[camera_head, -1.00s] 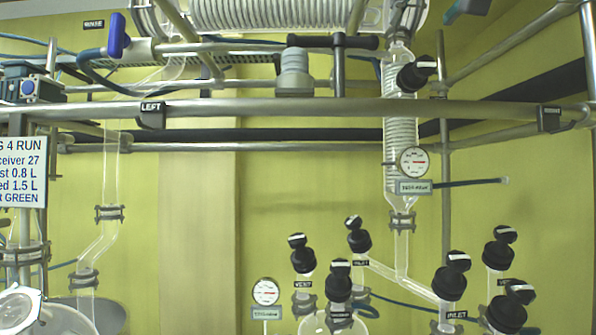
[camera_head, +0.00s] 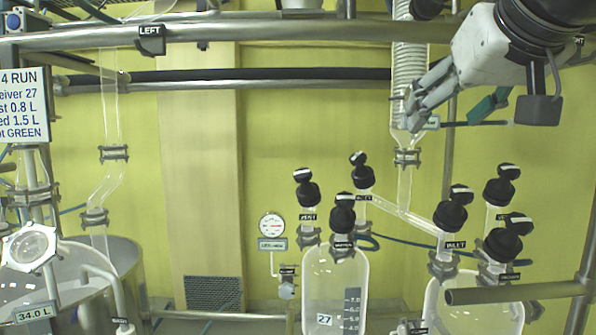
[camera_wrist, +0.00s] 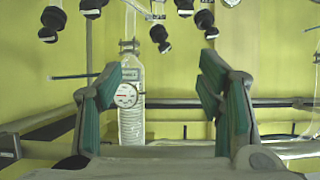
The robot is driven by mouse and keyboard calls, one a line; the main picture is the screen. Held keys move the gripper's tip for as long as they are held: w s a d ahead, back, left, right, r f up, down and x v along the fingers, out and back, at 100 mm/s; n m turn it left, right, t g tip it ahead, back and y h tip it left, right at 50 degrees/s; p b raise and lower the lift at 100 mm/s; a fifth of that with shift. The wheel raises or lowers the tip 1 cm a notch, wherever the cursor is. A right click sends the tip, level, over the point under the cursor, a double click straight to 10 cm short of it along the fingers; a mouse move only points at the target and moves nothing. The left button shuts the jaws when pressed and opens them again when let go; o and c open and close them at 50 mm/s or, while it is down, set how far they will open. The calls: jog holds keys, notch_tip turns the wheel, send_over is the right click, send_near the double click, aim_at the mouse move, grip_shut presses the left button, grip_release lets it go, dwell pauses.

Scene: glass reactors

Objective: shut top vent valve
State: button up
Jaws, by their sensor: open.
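My gripper (camera_head: 418,108) is at the upper right of the head view, in front of the glass coil column. In the wrist view my gripper (camera_wrist: 160,100) is open with nothing between its fingers. A black valve (camera_head: 428,8) with its upper part cut off sits at the top edge, by the coil column. Lower down, a black-capped valve labelled VENT (camera_head: 307,188) stands on the left vessel. A similar valve (camera_head: 501,185) stands at the right, its label partly hidden. I cannot tell which is the top vent valve.
The glass coil column (camera_head: 408,60) stands behind my gripper. A steel rail (camera_head: 300,32) crosses the top. Glass vessel 27 (camera_head: 335,285) and a second glass vessel (camera_head: 470,310) stand below. The wrist view appears upside down; a gauge (camera_wrist: 125,95) shows there.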

jog(key=s+f+g, duration=0.3)
jog(key=s+f, duration=0.3)
jog(key=f, duration=0.9)
jog(key=s+f+g+b, duration=0.1)
jog(key=s+f+g, duration=0.2)
jog(key=f, duration=1.2)
jog(key=s, duration=0.3)
jog(key=shift+s+f+g, duration=0.25)
jog(key=shift+f+g, duration=0.05)
jog(key=shift+a, duration=0.1)
